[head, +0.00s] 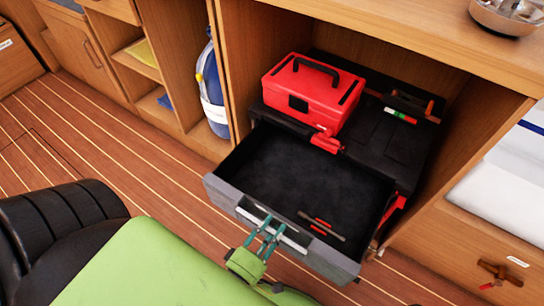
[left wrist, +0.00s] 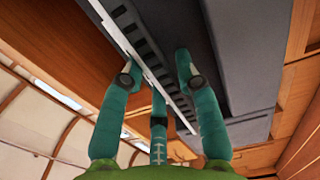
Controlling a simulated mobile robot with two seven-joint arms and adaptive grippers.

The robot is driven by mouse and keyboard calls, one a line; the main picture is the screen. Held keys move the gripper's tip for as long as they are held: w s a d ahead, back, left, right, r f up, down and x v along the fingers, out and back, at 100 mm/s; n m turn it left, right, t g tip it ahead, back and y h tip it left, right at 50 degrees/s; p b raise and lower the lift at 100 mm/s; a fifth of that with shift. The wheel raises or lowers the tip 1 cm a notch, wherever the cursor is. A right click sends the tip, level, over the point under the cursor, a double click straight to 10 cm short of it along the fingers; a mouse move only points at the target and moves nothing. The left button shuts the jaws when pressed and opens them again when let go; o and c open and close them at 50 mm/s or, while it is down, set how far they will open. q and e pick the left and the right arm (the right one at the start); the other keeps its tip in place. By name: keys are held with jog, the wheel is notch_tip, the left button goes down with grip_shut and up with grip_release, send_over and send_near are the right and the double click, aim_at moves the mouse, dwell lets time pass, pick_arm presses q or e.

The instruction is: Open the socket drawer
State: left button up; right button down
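The socket drawer (head: 222,193) is pulled out of a black tool unit inside the wooden cabinet. Its dark interior shows, with a red and dark tool (head: 320,226) lying in it. My left gripper (head: 266,232), with teal fingers, is at the pale handle strip (head: 285,236) on the drawer's grey front. In the left wrist view the fingers (left wrist: 158,85) lie close along the handle strip (left wrist: 140,55) and the grey front. Whether they are closed around the strip is unclear. My right gripper is not in view.
A red toolbox (head: 312,92) and a green-and-red marker (head: 400,115) rest on the black unit (head: 388,145). A metal bowl (head: 508,14) stands on the counter. The striped floor (head: 90,140) at left is clear.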

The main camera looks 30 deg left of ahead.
pick_arm(q)
jog(key=shift+o, duration=0.2)
jog(key=s, duration=1.2)
jog(key=shift+a, duration=0.2)
